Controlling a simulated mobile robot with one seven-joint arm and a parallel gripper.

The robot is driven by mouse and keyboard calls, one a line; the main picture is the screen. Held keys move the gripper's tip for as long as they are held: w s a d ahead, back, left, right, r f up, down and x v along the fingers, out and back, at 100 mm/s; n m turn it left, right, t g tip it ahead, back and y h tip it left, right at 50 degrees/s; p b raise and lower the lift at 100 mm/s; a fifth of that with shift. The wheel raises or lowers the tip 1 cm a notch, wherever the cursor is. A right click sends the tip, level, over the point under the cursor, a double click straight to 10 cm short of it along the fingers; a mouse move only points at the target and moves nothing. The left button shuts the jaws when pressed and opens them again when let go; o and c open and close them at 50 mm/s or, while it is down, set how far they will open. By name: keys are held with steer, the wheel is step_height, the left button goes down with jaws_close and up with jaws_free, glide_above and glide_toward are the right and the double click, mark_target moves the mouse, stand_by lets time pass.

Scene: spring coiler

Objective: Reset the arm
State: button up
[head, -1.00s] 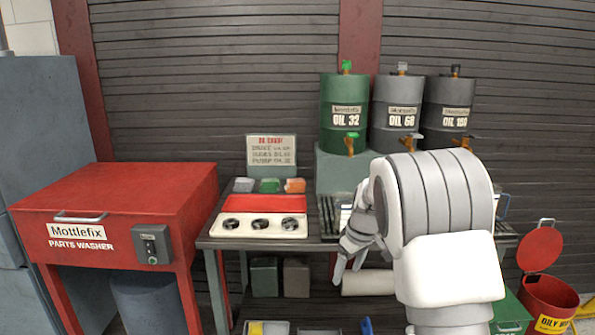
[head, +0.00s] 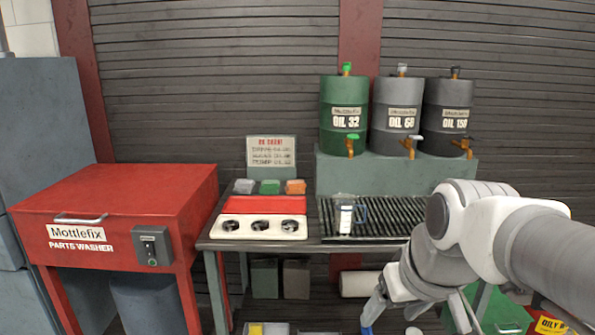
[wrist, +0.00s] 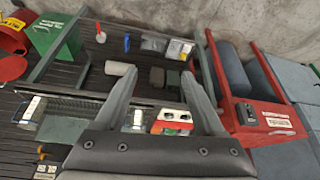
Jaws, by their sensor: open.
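My arm reaches in from the right edge of the head view, bent at a grey and white elbow. My gripper (head: 418,314) hangs low at its end, in front of the workbench (head: 310,246). Its fingers are spread wide and point down, with nothing held. The wrist view also shows my gripper (wrist: 157,80) with two grey fingers apart and a clear gap between them. Part of the bench's right side is hidden behind my arm.
A red parts washer (head: 120,215) stands at left.

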steer(key=s+m, duration=0.1)
steer(key=s, duration=0.6)
step_height(320, 180, up, 18)
steer(key=p, duration=2)
steer(key=shift+d+r+t+h, duration=0.25)
steer(key=shift+d+t+h, duration=0.05)
steer(key=shift+d+h, duration=0.1)
steer(key=shift+w+m, duration=0.1)
steer(key=shift+m, duration=0.2)
